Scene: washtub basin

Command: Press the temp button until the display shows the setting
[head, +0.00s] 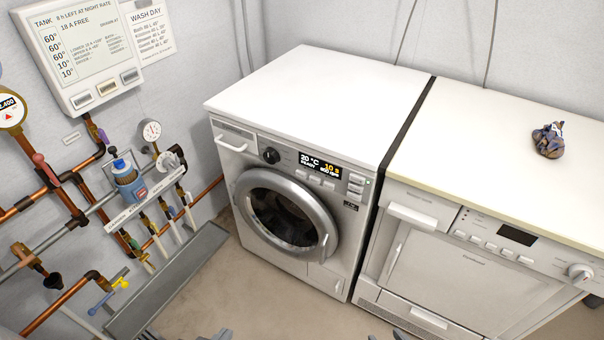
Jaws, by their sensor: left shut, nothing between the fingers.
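The washing machine (226,160) stands in the middle with its round door shut. Its lit display (320,165) reads 20 °C in white, with a yellow figure that looks like 10 and smaller text below. Small buttons (314,183) sit under the display, and more buttons (356,183) are at its right. Their labels are too small to read, so I cannot tell which is temp. My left gripper (216,335) just shows at the bottom edge, shut and empty, well below the panel. Dark parts of my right gripper (388,336) show at the bottom edge; its jaws are unclear.
A second appliance (460,275) with a dark display stands at the right, a patterned bundle (548,140) on its top. A tank panel (82,48) and a wash day card (147,30) hang at upper left above pipes and valves. Floor before the washer is clear.

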